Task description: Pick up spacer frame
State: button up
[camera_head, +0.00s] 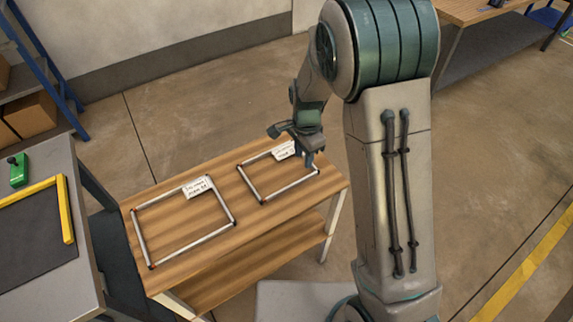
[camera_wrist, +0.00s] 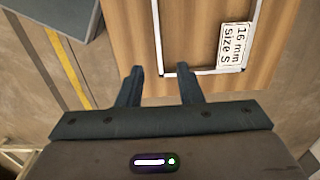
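Two spacer frames lie flat on a wooden table (camera_head: 185,238). The larger spacer frame (camera_head: 193,243) is on the left and has a white label. The smaller spacer frame (camera_head: 290,187) is on the right. In the wrist view the smaller frame's near bar (camera_wrist: 207,72) runs across just beyond my fingertips, with a label (camera_wrist: 234,45) reading "16 mm size S" inside its corner. My gripper (camera_wrist: 162,72) is open, its two fingers apart with nothing held between them. In the head view my gripper (camera_head: 310,164) hangs over the right end of the smaller frame; its exact height is unclear.
A grey bench (camera_head: 85,270) with a dark mat, a yellow bar (camera_head: 68,224) and a green tool (camera_head: 18,170) stands at the left. A shelf with boxes (camera_head: 30,115) is behind it. Open floor lies behind the table.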

send_over(301, 180)
jog(key=f, duration=0.4)
jog(key=shift+w+d+f, duration=0.15)
jog(key=shift+w+f, duration=0.1)
jog(key=shift+s+f+p, duration=0.15)
jog(key=shift+f, duration=1.2)
jog(key=shift+s+f+p, duration=0.1)
jog(key=shift+f+p, duration=0.05)
jog(key=shift+f, duration=1.15)
grip_shut()
